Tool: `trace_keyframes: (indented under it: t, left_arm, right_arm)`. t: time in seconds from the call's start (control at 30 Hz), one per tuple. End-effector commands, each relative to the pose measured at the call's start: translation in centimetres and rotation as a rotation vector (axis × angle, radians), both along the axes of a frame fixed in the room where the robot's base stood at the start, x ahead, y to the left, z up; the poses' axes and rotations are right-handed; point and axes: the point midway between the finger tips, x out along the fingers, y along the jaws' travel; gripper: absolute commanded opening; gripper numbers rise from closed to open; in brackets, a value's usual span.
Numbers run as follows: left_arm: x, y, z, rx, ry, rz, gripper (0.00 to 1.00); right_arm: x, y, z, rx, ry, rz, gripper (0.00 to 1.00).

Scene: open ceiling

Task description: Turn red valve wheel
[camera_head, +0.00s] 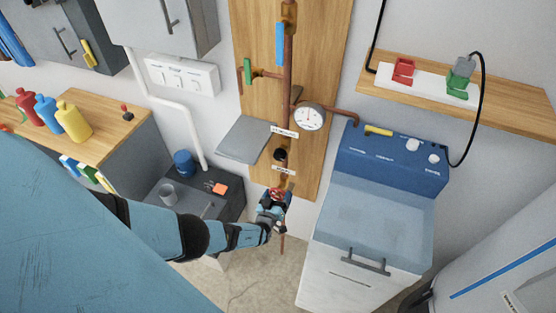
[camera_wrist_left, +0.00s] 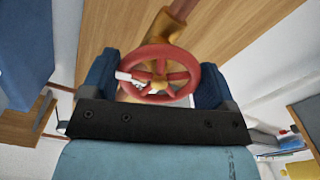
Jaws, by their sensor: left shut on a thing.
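The red valve wheel (camera_head: 277,194) sits low on the copper pipe on the wooden back panel, partly hidden by my left gripper. My left gripper (camera_head: 272,204) reaches it from the lower left. In the left wrist view the red valve wheel (camera_wrist_left: 160,52) with its spokes lies between the two dark blue fingers of my left gripper (camera_wrist_left: 158,82), which is shut on it. A white mark shows on the wheel's left side. A brass valve body (camera_wrist_left: 162,29) is behind it. My right gripper is not in view.
A round gauge (camera_head: 309,117) and blue (camera_head: 279,44) and green (camera_head: 248,71) handles are higher on the piping. A blue-topped cabinet (camera_head: 360,245) stands close on the right. A grey shelf (camera_head: 246,140) juts out above.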

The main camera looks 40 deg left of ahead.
Motion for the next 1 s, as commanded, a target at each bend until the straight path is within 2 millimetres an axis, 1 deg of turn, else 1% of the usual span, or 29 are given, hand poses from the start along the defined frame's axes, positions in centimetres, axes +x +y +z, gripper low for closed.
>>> trace_keyframes:
  t: [0.2,0.63,0.67,0.7,0.73,0.77,1.0]
  left_arm:
    - [-0.09,0.05,0.01,0.039,0.012,-0.002,0.57]
    - [-0.10,0.04,0.01,0.045,0.012,-0.002,0.57]
    - [-0.11,0.05,0.00,0.045,0.012,-0.002,0.83]
    - [-0.10,0.04,0.01,0.045,0.012,-0.002,0.92]
    - [-0.09,0.05,0.02,0.045,0.012,-0.002,0.99]
    - [-0.09,0.04,0.02,0.045,0.012,-0.002,1.00]
    - [-0.07,0.06,0.03,0.045,0.011,-0.002,1.00]
  right_arm:
    - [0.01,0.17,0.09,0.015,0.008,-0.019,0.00]
    - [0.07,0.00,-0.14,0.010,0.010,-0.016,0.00]
    - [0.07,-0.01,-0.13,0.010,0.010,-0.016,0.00]
    - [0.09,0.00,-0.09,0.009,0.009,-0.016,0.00]
    - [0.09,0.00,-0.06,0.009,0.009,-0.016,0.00]
    - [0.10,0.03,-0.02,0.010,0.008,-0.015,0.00]
    - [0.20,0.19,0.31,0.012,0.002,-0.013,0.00]
